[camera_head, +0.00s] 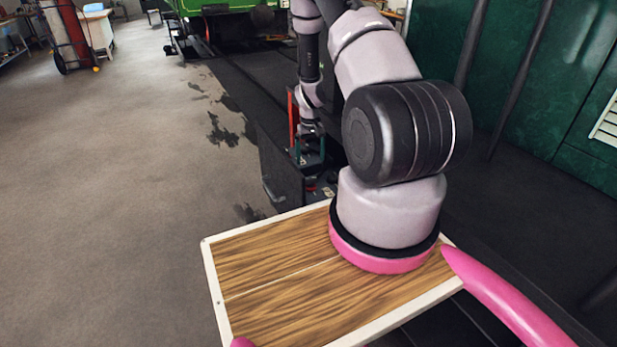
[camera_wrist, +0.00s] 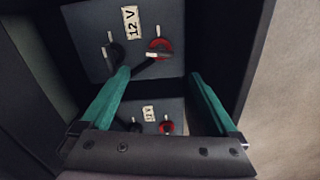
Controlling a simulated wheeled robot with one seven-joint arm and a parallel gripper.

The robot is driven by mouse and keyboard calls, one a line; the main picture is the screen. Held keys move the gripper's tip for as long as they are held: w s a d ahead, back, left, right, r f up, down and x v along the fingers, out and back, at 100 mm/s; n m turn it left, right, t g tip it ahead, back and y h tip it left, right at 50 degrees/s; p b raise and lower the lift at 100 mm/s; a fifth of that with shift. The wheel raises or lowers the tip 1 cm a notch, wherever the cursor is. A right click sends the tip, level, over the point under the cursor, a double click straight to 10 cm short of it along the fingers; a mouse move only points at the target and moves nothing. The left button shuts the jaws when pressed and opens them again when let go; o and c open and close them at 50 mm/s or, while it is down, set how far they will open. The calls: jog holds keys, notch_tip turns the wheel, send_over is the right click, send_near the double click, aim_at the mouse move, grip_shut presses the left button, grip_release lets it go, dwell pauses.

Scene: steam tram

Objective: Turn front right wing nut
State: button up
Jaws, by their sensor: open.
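Two dark batteries sit in a black box in the wrist view, an upper one (camera_wrist: 85,50) and a lower one (camera_wrist: 183,112), each with a "12 V" label. The upper battery has a red terminal (camera_wrist: 160,44) with a light metal wing nut, and a black terminal (camera_wrist: 114,53) to its left. The lower battery has a red terminal (camera_wrist: 166,127) and a dark one (camera_wrist: 135,126). I cannot tell which wing nut counts as front right. My gripper (camera_wrist: 160,75) is open, with teal fingers either side of the upper red terminal's lower area and nothing between them. In the head view my gripper (camera_head: 310,158) is over the box.
The black box's walls (camera_wrist: 253,50) rise close around the batteries. In the head view the box (camera_head: 280,172) stands beside dark green panels (camera_head: 555,120). Open concrete floor (camera_head: 110,180) lies to the left, with a red gas cylinder (camera_head: 68,30) far back.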

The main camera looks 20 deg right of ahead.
aim_at(310, 181)
notch_tip(310, 181, down, 9)
jog(key=shift+f, duration=0.1)
jog(key=shift+c, duration=0.3)
jog(key=c, duration=1.3)
